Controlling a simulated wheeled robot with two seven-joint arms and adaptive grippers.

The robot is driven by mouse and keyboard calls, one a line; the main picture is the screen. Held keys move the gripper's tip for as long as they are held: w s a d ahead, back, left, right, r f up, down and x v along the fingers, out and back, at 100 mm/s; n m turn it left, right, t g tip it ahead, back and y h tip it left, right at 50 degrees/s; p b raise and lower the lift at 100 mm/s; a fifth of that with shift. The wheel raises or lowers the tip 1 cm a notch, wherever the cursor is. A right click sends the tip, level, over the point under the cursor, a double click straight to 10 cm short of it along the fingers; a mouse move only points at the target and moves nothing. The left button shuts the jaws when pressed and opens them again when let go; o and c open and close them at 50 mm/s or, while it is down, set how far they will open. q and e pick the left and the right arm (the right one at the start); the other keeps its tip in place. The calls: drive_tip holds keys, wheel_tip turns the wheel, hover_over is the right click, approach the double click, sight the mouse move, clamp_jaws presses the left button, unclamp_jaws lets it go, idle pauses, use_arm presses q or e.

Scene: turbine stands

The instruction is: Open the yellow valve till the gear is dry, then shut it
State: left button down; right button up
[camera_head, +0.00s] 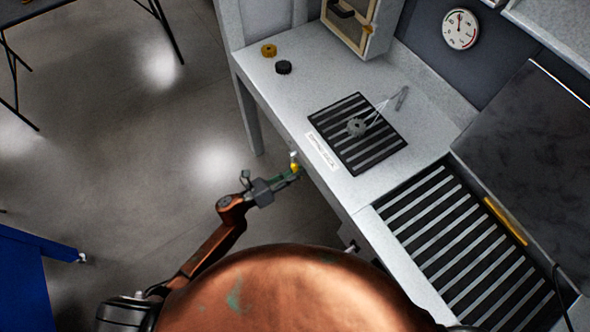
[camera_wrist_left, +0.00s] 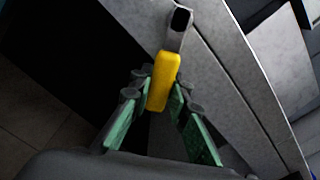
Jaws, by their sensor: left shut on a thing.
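The yellow valve (camera_head: 294,167) sits at the front edge of the grey bench. In the left wrist view its yellow handle (camera_wrist_left: 162,82) points toward me from a metal fitting. My left gripper (camera_head: 290,174) is shut on this handle, with its green fingers (camera_wrist_left: 160,105) on both sides of it. The grey gear (camera_head: 356,127) lies on a dark slatted grate (camera_head: 333,113) set in the bench. Thin pale streaks run between the gear and a small nozzle (camera_head: 402,98) behind it. Whether the gear is wet or dry cannot be told. My right gripper is not in view.
A white label (camera_head: 322,152) lies before the grate. A yellow round piece (camera_head: 269,50) and a black one (camera_head: 283,67) sit at the bench's far left. A dial gauge (camera_head: 461,29) hangs on the wall. A larger slatted bay (camera_head: 462,235) is at right.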

use_arm(q)
drive_tip(key=shift+s+d+r+n+p, duration=0.15)
drive_tip(key=shift+s+r+n+p, duration=0.15)
drive_tip(key=shift+n, duration=0.4)
drive_tip(key=c, duration=1.8)
unclamp_jaws()
drive_tip(key=v, duration=1.2)
drive_tip(key=shift+f, duration=0.1)
drive_tip(key=shift+c, duration=0.5)
